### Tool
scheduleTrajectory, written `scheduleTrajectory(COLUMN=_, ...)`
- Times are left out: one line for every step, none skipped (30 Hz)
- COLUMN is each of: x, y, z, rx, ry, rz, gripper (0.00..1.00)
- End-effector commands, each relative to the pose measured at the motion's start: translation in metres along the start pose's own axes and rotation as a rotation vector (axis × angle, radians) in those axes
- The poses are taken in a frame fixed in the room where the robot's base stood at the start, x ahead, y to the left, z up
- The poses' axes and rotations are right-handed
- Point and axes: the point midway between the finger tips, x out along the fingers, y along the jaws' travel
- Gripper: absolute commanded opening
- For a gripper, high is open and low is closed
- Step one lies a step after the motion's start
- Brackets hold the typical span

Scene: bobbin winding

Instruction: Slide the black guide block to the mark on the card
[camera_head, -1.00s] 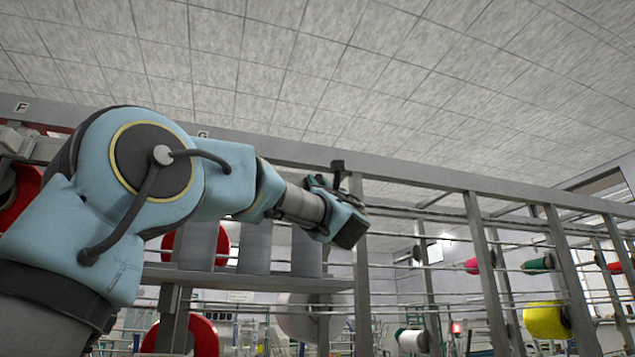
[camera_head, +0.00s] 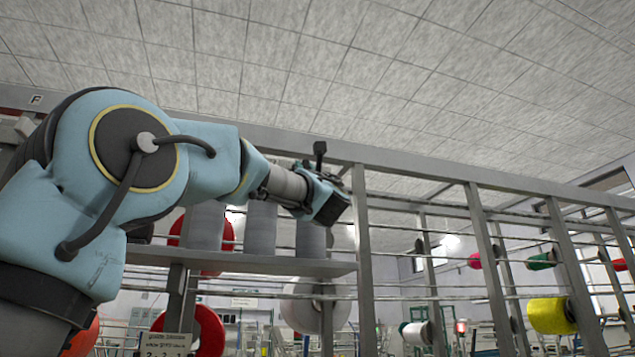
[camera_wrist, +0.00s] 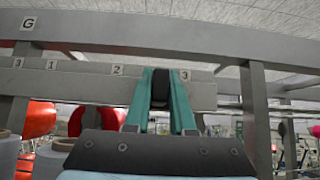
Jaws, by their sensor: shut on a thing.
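In the wrist view, my gripper (camera_wrist: 161,100) has its two teal fingers closed on the black guide block (camera_wrist: 160,85). The block is at the grey rail (camera_wrist: 90,83), just left of its number 3 tag (camera_wrist: 185,75) and right of the number 2 tag (camera_wrist: 117,70). Much of the block is hidden between the fingers. In the head view, the end of my arm is raised beside the frame, and I cannot make out the block. A white card (camera_head: 164,342) shows at the bottom of the head view, with only part of its text readable.
A grey upper beam (camera_wrist: 110,35) with a letter G tag (camera_wrist: 28,23) runs above the rail. A grey upright (camera_wrist: 256,115) stands to the right. Grey cones (camera_head: 262,229) stand on a shelf (camera_head: 250,264). Red and yellow spools (camera_head: 547,316) hang on the frame.

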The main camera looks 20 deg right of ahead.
Motion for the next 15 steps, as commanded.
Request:
scheduleTrajectory(x=-0.008, y=0.013, z=-0.006, rx=0.001, ry=-0.005, rz=0.006, gripper=0.0)
scheduleTrajectory(x=-0.008, y=0.02, z=-0.006, rx=0.002, ry=-0.006, rz=0.007, gripper=0.0)
scheduleTrajectory(x=-0.008, y=0.029, z=-0.006, rx=0.002, ry=-0.006, rz=0.007, gripper=0.0)
scheduleTrajectory(x=-0.008, y=0.035, z=-0.006, rx=0.001, ry=-0.006, rz=0.007, gripper=0.0)
scheduleTrajectory(x=-0.008, y=0.042, z=-0.006, rx=0.002, ry=-0.006, rz=0.006, gripper=0.0)
scheduleTrajectory(x=-0.008, y=0.051, z=-0.006, rx=0.002, ry=-0.006, rz=0.006, gripper=0.0)
scheduleTrajectory(x=-0.008, y=0.058, z=-0.006, rx=0.002, ry=-0.006, rz=0.007, gripper=0.0)
scheduleTrajectory(x=-0.008, y=0.065, z=-0.006, rx=0.001, ry=-0.006, rz=0.007, gripper=0.0)
scheduleTrajectory(x=-0.008, y=0.073, z=-0.005, rx=0.002, ry=-0.006, rz=0.007, gripper=0.0)
scheduleTrajectory(x=-0.007, y=0.08, z=-0.006, rx=0.002, ry=-0.005, rz=0.005, gripper=0.0)
scheduleTrajectory(x=-0.007, y=0.087, z=-0.006, rx=0.002, ry=-0.005, rz=0.006, gripper=0.0)
scheduleTrajectory(x=-0.007, y=0.096, z=-0.006, rx=0.002, ry=-0.004, rz=0.006, gripper=0.0)
scheduleTrajectory(x=-0.007, y=0.102, z=-0.005, rx=0.002, ry=-0.005, rz=0.005, gripper=0.0)
scheduleTrajectory(x=-0.007, y=0.108, z=-0.005, rx=0.002, ry=-0.004, rz=0.005, gripper=0.0)
scheduleTrajectory(x=-0.006, y=0.117, z=-0.005, rx=0.002, ry=-0.004, rz=0.005, gripper=0.0)
